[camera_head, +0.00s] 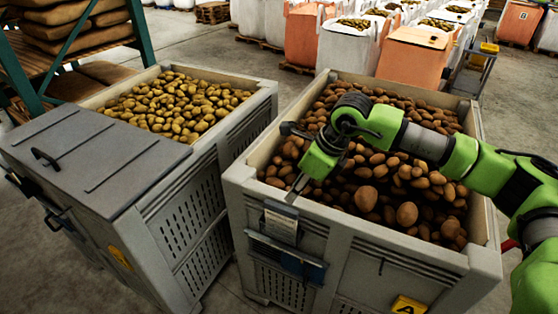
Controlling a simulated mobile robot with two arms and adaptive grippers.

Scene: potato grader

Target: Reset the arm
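My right arm (425,140), green and grey, comes in from the right edge and reaches over the right-hand crate (240,185) of brown potatoes (407,213). My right gripper (292,159) is above the crate's left side, near its front left corner. Its two fingers are spread apart, with no potato seen between them. I cannot tell how high it is above the rim. My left arm and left gripper are not in view.
A second grey crate (262,100) with yellowish potatoes (185,105) stands to the left, its front part covered by a grey lid (95,150). A narrow floor gap separates the crates. Several bulk bags (345,50) stand behind. A rack with sacks (75,35) is at the far left.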

